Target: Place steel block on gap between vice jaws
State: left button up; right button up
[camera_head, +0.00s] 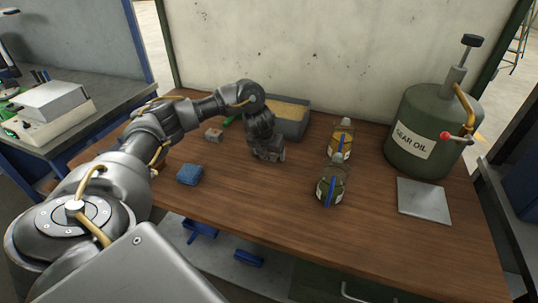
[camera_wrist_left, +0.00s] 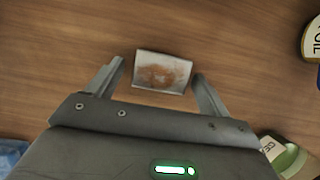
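My left gripper (camera_head: 268,158) is low over the middle of the wooden table in the head view. In the left wrist view its two fingers (camera_wrist_left: 158,82) are spread wide apart. A grey metal block (camera_wrist_left: 162,73) with a brown rusty patch lies on the table between and slightly beyond the fingertips. There is a gap to the left finger, and the right finger is close to the block's right edge. I cannot tell whether it touches. In the head view the gripper hides the block. I cannot make out vice jaws in either view. My right gripper is not in view.
A blue sponge-like block (camera_head: 190,174) and a small pale cube (camera_head: 214,135) lie left of the gripper. A grey tray (camera_head: 291,128) is behind it. Two oil jars (camera_head: 341,138) (camera_head: 330,187), a flat grey plate (camera_head: 423,200) and a gear oil can (camera_head: 420,130) stand right.

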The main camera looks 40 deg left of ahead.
aim_at(269, 153)
pick_arm(q)
jog(key=shift+w, duration=0.1)
jog(key=c, duration=1.7)
jog(key=shift+o, duration=0.2)
jog(key=shift+r, duration=0.15)
jog(key=shift+r, duration=0.2)
jog(key=r, duration=0.1)
jog(key=r+p, duration=0.1)
jog(key=r, duration=0.2)
jog(key=shift+d+r, duration=0.2)
jog(key=shift+d, duration=0.1)
jog(key=s+d+r+p, duration=0.4)
jog(key=s+d+r, duration=0.4)
jog(key=d, duration=0.3)
